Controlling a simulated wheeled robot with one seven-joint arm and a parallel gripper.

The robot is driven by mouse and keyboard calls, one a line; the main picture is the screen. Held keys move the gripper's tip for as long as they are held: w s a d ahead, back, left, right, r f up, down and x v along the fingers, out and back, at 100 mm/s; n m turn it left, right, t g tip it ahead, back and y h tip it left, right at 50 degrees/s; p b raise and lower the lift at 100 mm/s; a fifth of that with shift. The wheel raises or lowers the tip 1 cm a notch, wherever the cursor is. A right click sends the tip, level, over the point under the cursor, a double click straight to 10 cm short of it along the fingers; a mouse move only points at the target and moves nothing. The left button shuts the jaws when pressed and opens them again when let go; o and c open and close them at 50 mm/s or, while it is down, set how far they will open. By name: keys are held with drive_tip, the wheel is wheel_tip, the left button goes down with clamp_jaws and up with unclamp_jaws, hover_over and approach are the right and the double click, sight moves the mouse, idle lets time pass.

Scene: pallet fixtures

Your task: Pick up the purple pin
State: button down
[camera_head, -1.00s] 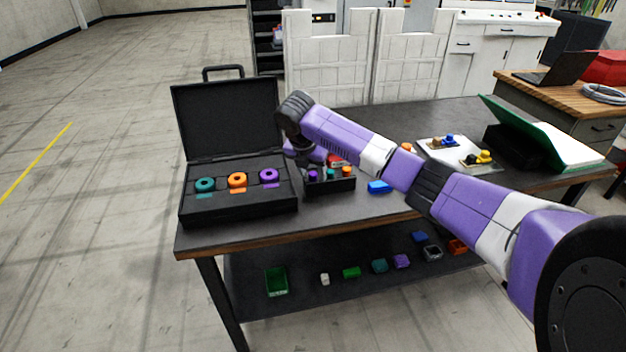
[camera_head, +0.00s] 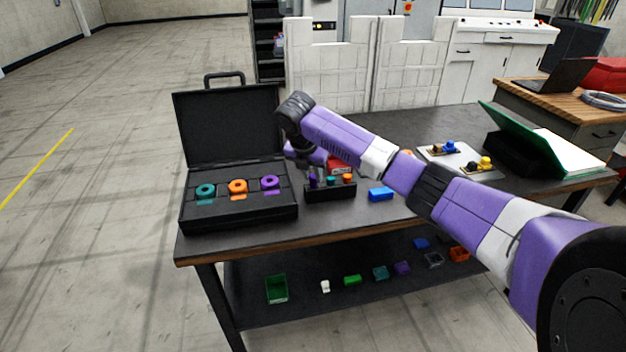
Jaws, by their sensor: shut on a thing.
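The purple pin (camera_head: 313,181) stands upright at the left end of a small black holder (camera_head: 330,193), beside a teal pin (camera_head: 331,182) and an orange pin (camera_head: 348,178). My gripper (camera_head: 313,175) points down at the purple pin from above and is shut on it. The fingers are small and dark here, so their exact contact is hard to see. The pin's lower end is still at the holder, and I cannot tell whether it has lifted.
An open black case (camera_head: 240,217) with teal, orange and purple rings stands left of the holder. A blue block (camera_head: 380,194) lies to the right. A white plate (camera_head: 462,160) with several connectors and a green-lidded box (camera_head: 535,140) are farther right. Small bins sit on the lower shelf.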

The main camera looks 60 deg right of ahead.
sight(313, 177)
wheel_tip(313, 177, up, 18)
drive_tip(key=b, duration=0.1)
drive_tip(key=shift+r, duration=0.25)
